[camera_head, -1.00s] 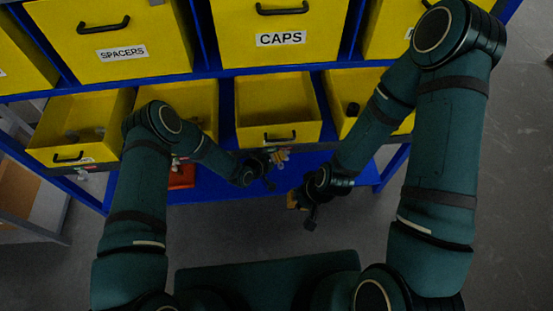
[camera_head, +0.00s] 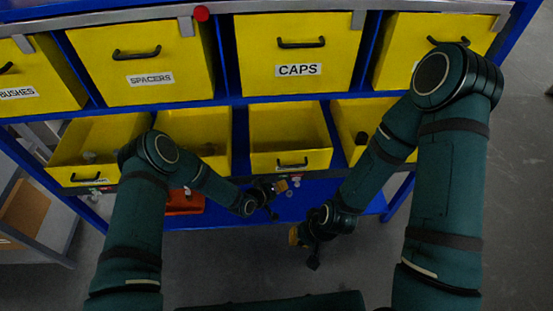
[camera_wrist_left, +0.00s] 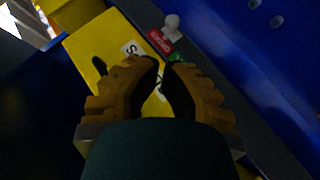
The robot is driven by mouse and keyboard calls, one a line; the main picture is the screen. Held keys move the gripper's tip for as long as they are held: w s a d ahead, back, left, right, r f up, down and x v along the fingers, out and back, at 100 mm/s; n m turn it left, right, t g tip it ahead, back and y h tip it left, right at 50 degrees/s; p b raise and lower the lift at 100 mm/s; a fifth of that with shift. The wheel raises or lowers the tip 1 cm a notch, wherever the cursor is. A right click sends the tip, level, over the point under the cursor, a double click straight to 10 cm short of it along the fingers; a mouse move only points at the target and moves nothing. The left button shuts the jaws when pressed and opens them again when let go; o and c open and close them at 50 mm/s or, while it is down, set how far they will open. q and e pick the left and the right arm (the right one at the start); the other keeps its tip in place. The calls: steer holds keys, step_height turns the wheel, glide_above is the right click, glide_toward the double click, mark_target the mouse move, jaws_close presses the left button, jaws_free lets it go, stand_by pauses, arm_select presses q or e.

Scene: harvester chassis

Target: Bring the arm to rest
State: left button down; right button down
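My left arm (camera_head: 141,215) comes in from the left in the head view, bent at the elbow. Its gripper (camera_head: 277,188) is small and dark in front of the lower bins, below the CAPS column. In the left wrist view its two brown ribbed fingers (camera_wrist_left: 166,66) lean toward each other with a narrow gap. Yellow bin and label show through the gap, and nothing is held. My right arm (camera_head: 446,195) comes in from the right. Its gripper (camera_head: 305,245) hangs lower, over the floor in front of the rack; its finger opening is too small to read.
A blue rack (camera_head: 225,80) holds yellow bins, with a CAPS bin (camera_head: 292,45) and a SPACERS bin (camera_head: 139,55) above. Lower bins (camera_head: 290,130) are open toward me. A red bin (camera_head: 184,203) sits below. Grey floor (camera_head: 225,262) in front is clear.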

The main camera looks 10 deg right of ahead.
arm_select(q)
steer(key=s+a+r+g+y, duration=0.2)
steer(key=s+a+r+g, duration=0.1)
steer(key=s+a, duration=0.5)
steer(key=s+a+r+g+y, duration=0.3)
steer(key=s+a+r, duration=0.3)
steer(key=s, duration=0.9)
steer(key=a, duration=0.3)
steer(key=shift+s+r, duration=0.1)
